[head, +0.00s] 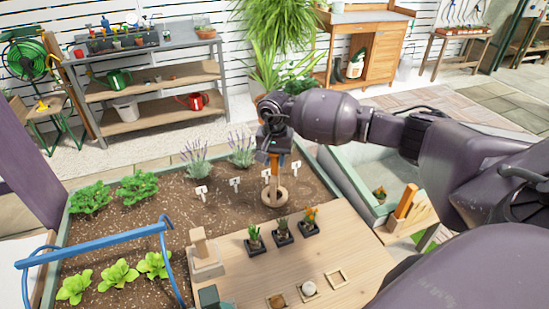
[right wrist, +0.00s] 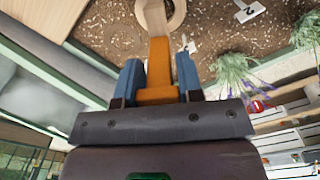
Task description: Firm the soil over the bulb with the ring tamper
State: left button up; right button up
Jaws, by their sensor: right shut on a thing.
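The ring tamper (head: 274,196) has a pale wooden ring and an orange grip. My right gripper (head: 275,146) is shut on the orange grip and holds the tamper upright, ring down, over the soil (head: 225,208) of the planter bed. The ring is at or just above the soil, near the numbered markers; I cannot tell if it presses on it. In the right wrist view the orange grip (right wrist: 158,70) sits between the blue fingers (right wrist: 160,82), with part of the ring (right wrist: 178,16) beyond. No bulb shows in the soil. My left gripper is out of view.
White numbered markers (head: 236,182) and lavender (head: 241,148) stand behind the ring. A wooden board (head: 345,240) in front holds potted plants (head: 283,231), a wooden stand (head: 205,262) and a white ball (head: 309,288). A blue frame (head: 100,243) and leafy plants (head: 121,274) are at the left.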

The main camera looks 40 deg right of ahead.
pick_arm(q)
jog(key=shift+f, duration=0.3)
pick_arm(e)
jog(key=shift+f, duration=0.25)
pick_arm(q)
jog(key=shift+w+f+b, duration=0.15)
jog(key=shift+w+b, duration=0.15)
jog(key=shift+b, duration=0.1)
pick_arm(e)
jog(key=shift+f, duration=0.4)
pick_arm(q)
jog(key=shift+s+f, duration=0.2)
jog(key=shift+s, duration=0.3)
pick_arm(e)
jog(key=shift+s+f, duration=0.1)
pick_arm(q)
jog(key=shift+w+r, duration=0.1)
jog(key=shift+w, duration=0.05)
